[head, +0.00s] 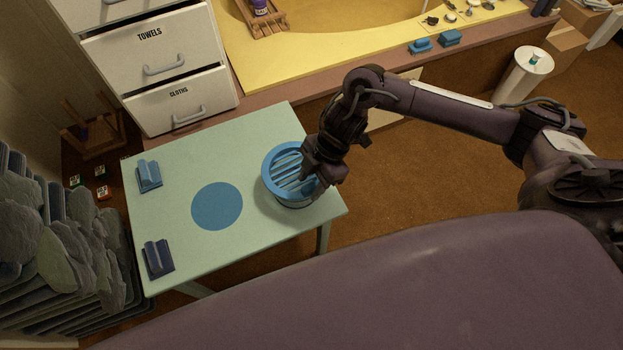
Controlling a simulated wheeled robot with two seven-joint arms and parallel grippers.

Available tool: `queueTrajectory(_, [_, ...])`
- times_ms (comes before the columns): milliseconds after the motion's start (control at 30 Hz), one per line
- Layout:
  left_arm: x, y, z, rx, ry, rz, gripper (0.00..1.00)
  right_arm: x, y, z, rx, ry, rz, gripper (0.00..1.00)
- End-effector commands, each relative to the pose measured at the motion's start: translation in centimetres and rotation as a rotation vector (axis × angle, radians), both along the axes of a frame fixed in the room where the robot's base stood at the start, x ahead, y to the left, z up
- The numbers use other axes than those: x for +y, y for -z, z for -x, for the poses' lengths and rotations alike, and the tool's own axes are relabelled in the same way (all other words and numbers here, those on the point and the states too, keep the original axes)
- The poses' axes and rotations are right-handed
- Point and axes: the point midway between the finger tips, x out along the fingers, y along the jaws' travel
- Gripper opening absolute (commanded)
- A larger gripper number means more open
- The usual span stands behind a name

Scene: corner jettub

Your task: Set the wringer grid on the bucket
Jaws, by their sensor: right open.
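The blue bucket (273,196) stands at the right end of the pale green table, seen from above. The light blue slatted wringer grid (287,170) shows within its round rim; I cannot tell whether it is fully seated. My right gripper (316,190) is open at the right side of the bucket, over its rim, and hides that part of the bucket and grid. Whether its fingers touch the grid is not clear. My left gripper is not in view.
The green table (250,130) holds a flat blue disc (217,206), a blue handled block (149,176) and a dark blue handled block (158,260). A drawer cabinet (160,70) stands behind. Stacked grey stones (60,240) are at left. A yellow ledge (310,52) runs along the back.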

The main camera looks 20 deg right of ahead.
Motion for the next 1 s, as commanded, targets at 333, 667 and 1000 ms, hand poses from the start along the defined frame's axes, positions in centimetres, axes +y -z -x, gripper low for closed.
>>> queueTrajectory(333, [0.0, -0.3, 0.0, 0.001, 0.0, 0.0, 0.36, -1.6, -3.7, -0.3, -0.004, -0.001, 0.001, 0.43])
queueTrajectory(667, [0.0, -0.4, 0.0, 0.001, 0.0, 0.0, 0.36, -2.9, -7.1, -0.4, -0.001, 0.0, 0.0, 0.43])
queueTrajectory(1000, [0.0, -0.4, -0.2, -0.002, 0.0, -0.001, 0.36, -3.0, -7.2, -0.4, 0.001, 0.0, 0.0, 0.43])
